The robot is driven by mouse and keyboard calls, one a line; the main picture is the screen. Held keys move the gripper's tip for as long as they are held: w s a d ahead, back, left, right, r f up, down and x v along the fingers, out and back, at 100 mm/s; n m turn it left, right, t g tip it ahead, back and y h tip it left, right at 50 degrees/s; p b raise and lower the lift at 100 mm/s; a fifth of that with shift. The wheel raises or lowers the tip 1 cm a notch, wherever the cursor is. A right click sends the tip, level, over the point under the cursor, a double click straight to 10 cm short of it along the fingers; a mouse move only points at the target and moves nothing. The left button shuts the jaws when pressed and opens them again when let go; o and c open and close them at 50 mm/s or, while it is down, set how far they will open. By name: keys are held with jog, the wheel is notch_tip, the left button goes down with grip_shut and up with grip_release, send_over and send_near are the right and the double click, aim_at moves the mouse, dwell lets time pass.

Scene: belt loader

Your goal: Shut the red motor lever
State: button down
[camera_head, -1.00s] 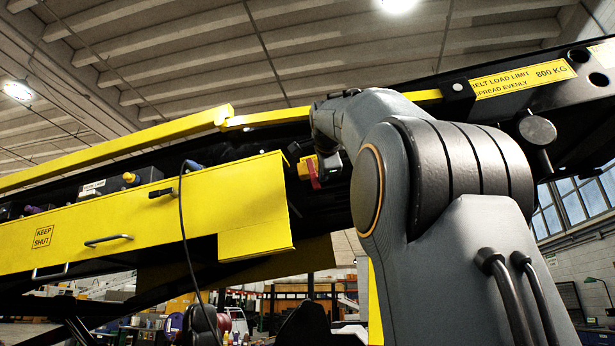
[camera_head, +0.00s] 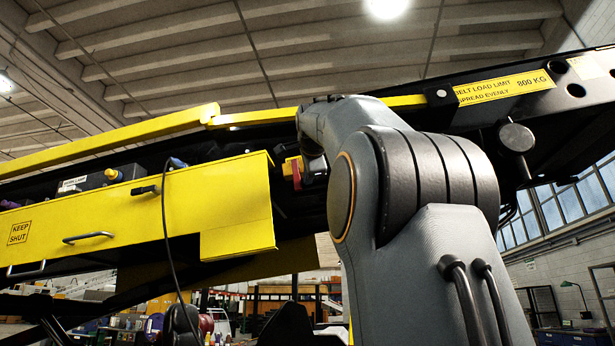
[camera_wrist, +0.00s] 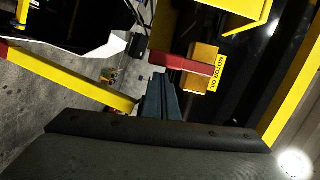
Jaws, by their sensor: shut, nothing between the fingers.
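The red motor lever (camera_head: 296,175) sits on a small yellow block (camera_head: 287,167) on the loader's side, just right of the yellow panel, partly hidden by my arm. In the wrist view the red lever (camera_wrist: 180,64) lies across the picture, left of the yellow block (camera_wrist: 203,68) with a "MOTOR OIL" label (camera_wrist: 217,73). My gripper (camera_wrist: 159,80) is shut and empty. Its tips appear just below the lever's left end; I cannot tell if they touch. In the head view my gripper is hidden behind my arm.
A yellow panel (camera_head: 120,222) marked "KEEP SHUT", with handles, stands left of the lever. The black loader frame (camera_head: 520,110) slopes up to the right. In the wrist view a yellow bar (camera_wrist: 75,82) runs at the left above grey floor.

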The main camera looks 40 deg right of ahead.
jog(key=s+a+r+b, duration=0.1)
jog(key=s+a+b, duration=0.1)
jog(key=s, duration=0.8)
jog(key=shift+s+a, duration=0.4)
jog(key=shift+a, duration=0.35)
